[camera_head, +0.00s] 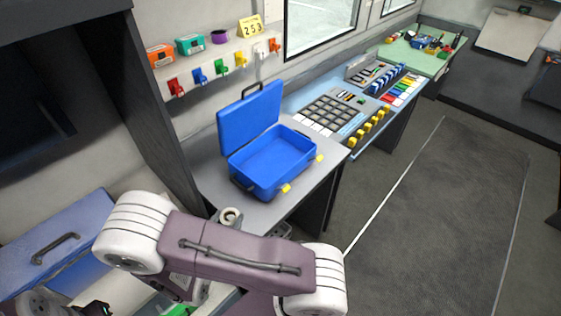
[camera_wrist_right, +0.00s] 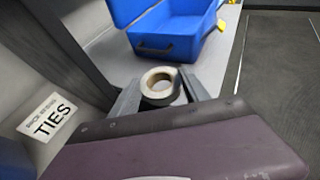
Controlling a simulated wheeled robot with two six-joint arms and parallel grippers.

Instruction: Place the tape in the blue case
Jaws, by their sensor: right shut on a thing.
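The tape (camera_wrist_right: 147,92), a pale roll with a dark hole, is between the two grey fingers of my right gripper (camera_wrist_right: 160,88). In the head view the tape (camera_head: 231,214) shows just past my right arm, which hides most of the right gripper. The blue case (camera_head: 268,163) stands open on the grey counter, its lid (camera_head: 249,122) tilted up at the back. Its inside looks empty. The tape is held on the near side of the case, apart from it and outside it. In the wrist view the case (camera_wrist_right: 180,40) is beyond the tape. My left gripper cannot be made out.
A control desk (camera_head: 335,112) with keys and yellow knobs adjoins the counter on the right. A wall shelf (camera_head: 215,58) with small coloured boxes and hooks is above the case. A dark cabinet panel (camera_head: 160,110) rises on the left.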

